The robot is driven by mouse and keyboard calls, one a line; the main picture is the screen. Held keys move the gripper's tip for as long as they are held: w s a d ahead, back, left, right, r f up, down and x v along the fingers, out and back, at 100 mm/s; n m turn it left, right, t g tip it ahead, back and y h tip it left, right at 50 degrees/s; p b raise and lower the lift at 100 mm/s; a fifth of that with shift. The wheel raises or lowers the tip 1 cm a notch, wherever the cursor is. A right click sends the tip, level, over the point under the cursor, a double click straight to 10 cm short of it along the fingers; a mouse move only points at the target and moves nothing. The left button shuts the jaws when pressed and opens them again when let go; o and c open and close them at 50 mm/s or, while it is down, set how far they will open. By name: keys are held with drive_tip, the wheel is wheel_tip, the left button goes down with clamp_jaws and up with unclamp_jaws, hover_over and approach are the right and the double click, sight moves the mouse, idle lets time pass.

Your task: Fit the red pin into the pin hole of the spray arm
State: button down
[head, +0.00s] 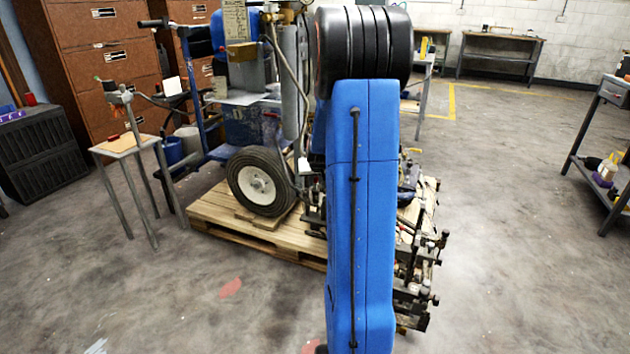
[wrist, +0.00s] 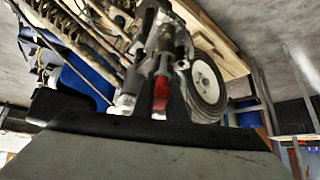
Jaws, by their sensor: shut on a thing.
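My gripper (wrist: 160,98) shows in the wrist view, shut on the red pin (wrist: 162,88), which lies between the dark fingers and points away from the wrist. Just beyond the pin is grey metalwork (wrist: 165,32) beside the wheel, likely the spray arm's area. I cannot make out the pin hole, or whether the pin's tip touches the metal. In the head view my blue arm hides the gripper, the pin and part of the line striper (head: 243,122).
The line striper stands on a wooden pallet (head: 215,215), its black-tyred wheel (head: 260,181) facing me; the wheel also shows in the wrist view (wrist: 207,88). Metal clamps (head: 415,285) stick out at the pallet's right. A small table (head: 122,147) stands left.

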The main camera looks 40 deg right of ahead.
drive_tip(key=shift+r, duration=0.15)
drive_tip(key=c, duration=1.4)
unclamp_jaws()
drive_tip(key=shift+v, duration=3.55)
